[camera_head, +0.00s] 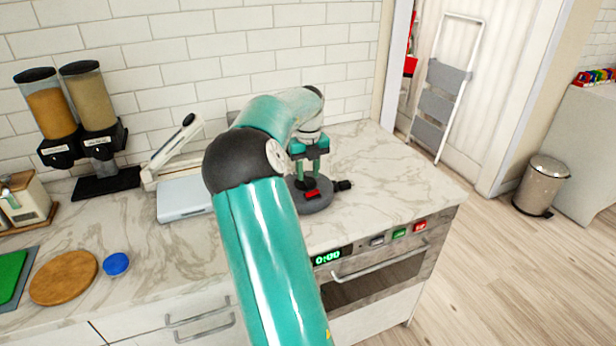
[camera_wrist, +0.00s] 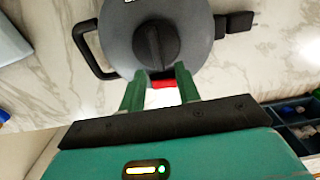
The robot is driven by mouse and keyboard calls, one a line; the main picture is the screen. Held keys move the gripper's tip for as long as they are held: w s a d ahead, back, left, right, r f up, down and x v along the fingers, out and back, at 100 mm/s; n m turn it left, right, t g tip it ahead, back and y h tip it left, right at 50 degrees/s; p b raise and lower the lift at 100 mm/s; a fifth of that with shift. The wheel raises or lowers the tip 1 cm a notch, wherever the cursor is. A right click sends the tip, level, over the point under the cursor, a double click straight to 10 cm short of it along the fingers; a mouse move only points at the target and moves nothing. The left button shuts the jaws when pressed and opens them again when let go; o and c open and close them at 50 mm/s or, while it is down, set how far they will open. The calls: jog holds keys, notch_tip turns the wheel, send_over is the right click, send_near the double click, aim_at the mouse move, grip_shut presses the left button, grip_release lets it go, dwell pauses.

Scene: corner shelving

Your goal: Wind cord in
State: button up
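A dark grey round cord reel (camera_head: 318,203) lies on the marble counter; it fills the top of the wrist view (camera_wrist: 195,42). It has a black central knob (camera_wrist: 156,45), a red button (camera_wrist: 163,84) and a black loop handle (camera_wrist: 86,50) on the left. A black plug (camera_wrist: 236,22) is close against its right side; no loose cord shows. My gripper (camera_head: 309,178) points down over the reel. Its two green fingers (camera_wrist: 160,73) are apart, with their tips by the knob's lower edge and the red button between them. I cannot tell whether they touch the reel.
A white hinged appliance (camera_head: 185,198) stands left of my arm, with two dispensers (camera_head: 85,110) behind it. A round wooden board (camera_head: 64,278) and blue lid (camera_head: 116,264) lie at front left. The counter right of the reel is clear. An oven (camera_head: 375,270) is below.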

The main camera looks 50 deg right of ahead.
aim_at(308, 181)
notch_tip(308, 181, up, 11)
jog(key=shift+r, duration=0.2)
dwell(0.6)
